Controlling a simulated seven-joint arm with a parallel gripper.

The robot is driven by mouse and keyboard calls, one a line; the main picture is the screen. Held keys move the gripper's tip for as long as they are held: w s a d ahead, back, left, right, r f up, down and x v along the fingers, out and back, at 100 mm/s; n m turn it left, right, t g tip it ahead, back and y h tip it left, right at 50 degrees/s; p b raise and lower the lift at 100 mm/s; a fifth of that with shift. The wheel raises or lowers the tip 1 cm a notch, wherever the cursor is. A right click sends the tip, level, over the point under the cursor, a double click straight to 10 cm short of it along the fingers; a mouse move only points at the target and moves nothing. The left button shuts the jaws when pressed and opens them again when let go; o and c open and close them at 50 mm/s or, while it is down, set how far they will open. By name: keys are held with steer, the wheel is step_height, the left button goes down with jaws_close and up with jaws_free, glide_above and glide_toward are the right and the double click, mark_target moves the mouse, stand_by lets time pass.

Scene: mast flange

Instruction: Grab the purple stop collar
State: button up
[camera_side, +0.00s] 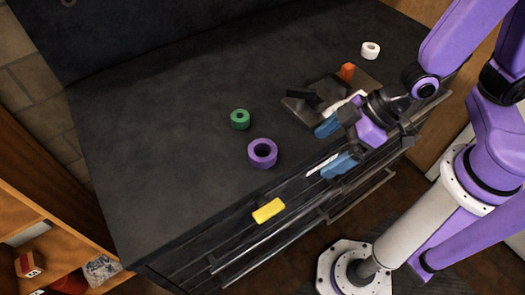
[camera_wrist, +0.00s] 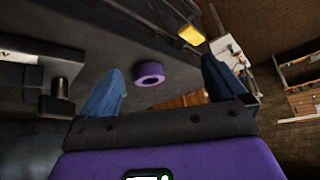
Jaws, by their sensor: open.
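The purple stop collar (camera_side: 263,154) is a thick ring lying flat on the dark worktop, near its front edge. In the wrist view the collar (camera_wrist: 148,74) shows beyond the fingers, between them and nearer the left one. My gripper (camera_side: 330,145) has blue fingers and is open and empty. It is to the right of the collar in the side view, clearly apart from it, by the front edge of the worktop. The open fingers also show in the wrist view (camera_wrist: 160,85).
A smaller green ring (camera_side: 240,119) lies just behind the collar. A yellow block (camera_side: 268,210) is at the front edge. A dark fixture with an orange block (camera_side: 347,72) is behind my gripper, and a white ring (camera_side: 370,50) lies at the back right. The worktop's left is clear.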

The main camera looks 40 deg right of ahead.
mark_target(266, 150)
steer(key=w+a+f+t+y, duration=0.1)
steer(key=w+f+t+y, duration=0.1)
steer(key=w+t, duration=0.1)
steer(key=w+a+f+t+y, duration=0.1)
steer(key=shift+w+a+m, duration=0.15)
steer(key=shift+a+m, duration=0.2)
steer(key=shift+m, duration=0.05)
steer(key=shift+w+r+t+y, duration=0.1)
steer(key=shift+w+t+y, duration=0.25)
steer(key=shift+t, duration=0.25)
steer(key=shift+x, duration=3.65)
steer(key=shift+a+r, duration=0.1)
steer(key=c, duration=1.2)
steer(key=shift+r, duration=0.2)
